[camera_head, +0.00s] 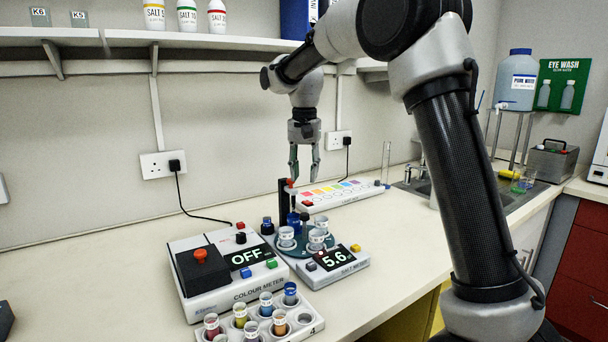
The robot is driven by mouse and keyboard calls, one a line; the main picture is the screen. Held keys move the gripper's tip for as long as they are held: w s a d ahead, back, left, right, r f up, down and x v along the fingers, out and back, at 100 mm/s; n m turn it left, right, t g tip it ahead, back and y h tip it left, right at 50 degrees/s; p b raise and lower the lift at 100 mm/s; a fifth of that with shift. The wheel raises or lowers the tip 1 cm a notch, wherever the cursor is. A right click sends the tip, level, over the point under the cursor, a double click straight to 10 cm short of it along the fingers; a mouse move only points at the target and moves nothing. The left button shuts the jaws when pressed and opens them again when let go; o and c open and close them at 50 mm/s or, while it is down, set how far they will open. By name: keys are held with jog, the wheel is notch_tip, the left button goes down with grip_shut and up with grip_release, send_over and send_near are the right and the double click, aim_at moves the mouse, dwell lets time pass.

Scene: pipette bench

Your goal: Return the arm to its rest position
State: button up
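My gripper (304,164) hangs pointing down above the bench, behind the meters. Its two fingers are apart and nothing shows between them. The fingertips are close above a black upright post with a red top (290,186); I cannot tell whether they touch it. My arm (455,170) reaches up from the lower right, bends at the top of the picture and comes down to the gripper.
A colour meter (227,293) reading OFF and a salt meter (343,268) reading 5.6 stand below the gripper. A vial rack (305,330) is in front. A coloured strip (318,205) lies behind. A shelf (200,40) runs above; the bench (400,235) is clear at right.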

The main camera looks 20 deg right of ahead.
jog(key=s+d+n+t, duration=0.1)
jog(key=s+d, duration=0.4)
jog(key=s, duration=0.6)
jog(key=s+d+f+n+t, duration=0.1)
jog(key=s+d, duration=0.4)
jog(key=s, duration=0.7)
jog(key=s+d+n+t, duration=0.2)
jog(key=s+d, duration=0.3)
jog(key=s, duration=0.6)
jog(key=shift+s+f+n, duration=0.2)
jog(key=shift+s+n, duration=0.15)
jog(key=shift+n, duration=0.35)
